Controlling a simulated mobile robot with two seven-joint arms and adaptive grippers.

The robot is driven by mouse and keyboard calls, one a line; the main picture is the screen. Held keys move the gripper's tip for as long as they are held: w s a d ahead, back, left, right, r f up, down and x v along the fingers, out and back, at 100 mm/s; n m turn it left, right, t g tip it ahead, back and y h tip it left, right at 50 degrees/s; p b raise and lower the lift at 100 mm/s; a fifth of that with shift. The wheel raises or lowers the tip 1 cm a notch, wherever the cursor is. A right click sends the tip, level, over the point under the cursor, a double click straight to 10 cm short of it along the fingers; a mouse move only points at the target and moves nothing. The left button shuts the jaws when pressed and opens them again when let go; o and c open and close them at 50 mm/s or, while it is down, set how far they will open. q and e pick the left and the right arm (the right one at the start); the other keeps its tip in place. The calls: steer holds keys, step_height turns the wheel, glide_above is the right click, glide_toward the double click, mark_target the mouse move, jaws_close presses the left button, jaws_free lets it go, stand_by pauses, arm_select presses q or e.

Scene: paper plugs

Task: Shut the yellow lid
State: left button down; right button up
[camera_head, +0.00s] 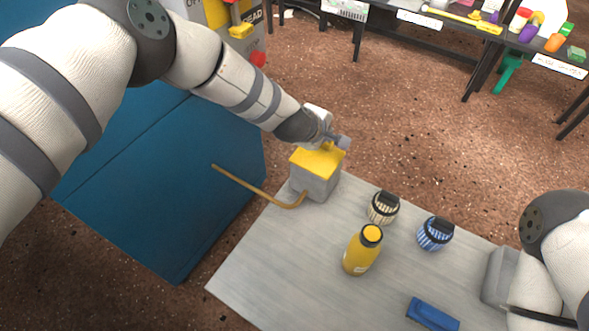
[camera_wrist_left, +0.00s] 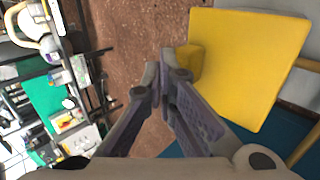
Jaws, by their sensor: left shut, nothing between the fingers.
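The yellow lid (camera_head: 312,161) lies over the top of a grey box (camera_head: 318,186) at the table's far corner. It looks close to flat on the box, but I cannot tell whether it is fully down. In the left wrist view the lid (camera_wrist_left: 258,62) fills the upper right, with a small yellow tab (camera_wrist_left: 189,61) on its edge. My left gripper (camera_head: 344,143) is shut and empty at the lid's far side. In the wrist view its fingertips (camera_wrist_left: 165,68) are beside the tab; contact is unclear. My right gripper is not in view.
A brown bent rod (camera_head: 252,188) sticks out left from the box. A yellow bottle (camera_head: 362,250), a cream striped jar (camera_head: 383,208), a blue striped jar (camera_head: 435,233) and a blue object (camera_head: 432,314) stand or lie on the grey table (camera_head: 275,265). A blue cabinet (camera_head: 170,190) is left.

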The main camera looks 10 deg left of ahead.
arm_select(q)
steer(key=shift+w+d+f, duration=0.1)
steer(key=shift+w+f, duration=0.2)
steer(key=shift+f, duration=0.2)
steer(key=shift+w, duration=0.1)
stand_by(0.3)
